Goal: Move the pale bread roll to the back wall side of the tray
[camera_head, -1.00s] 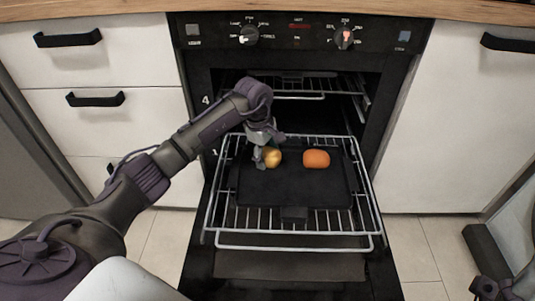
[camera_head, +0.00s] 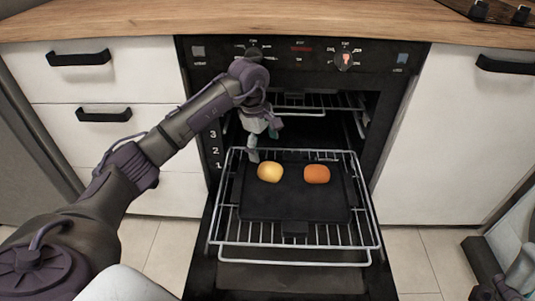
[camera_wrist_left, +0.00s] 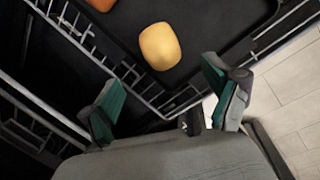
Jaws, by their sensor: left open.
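The pale bread roll (camera_head: 270,172) is yellow and rounded. It lies on the black tray (camera_head: 290,206), towards its oven side and left of an orange-brown roll (camera_head: 317,174). My left gripper (camera_head: 264,142) is open and empty, above and on the oven side of the pale roll, apart from it. In the left wrist view the open fingers (camera_wrist_left: 166,103) stand wide, with the pale roll (camera_wrist_left: 160,46) beyond them and clear of both. My right gripper (camera_head: 508,287) shows only partly at the bottom right corner; its fingers cannot be made out.
The tray rests on a pulled-out wire rack (camera_head: 229,228) above the lowered oven door (camera_head: 290,277). Another rack (camera_head: 310,109) sits inside the oven. The front part of the tray is bare. White cabinets (camera_head: 447,150) flank the oven.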

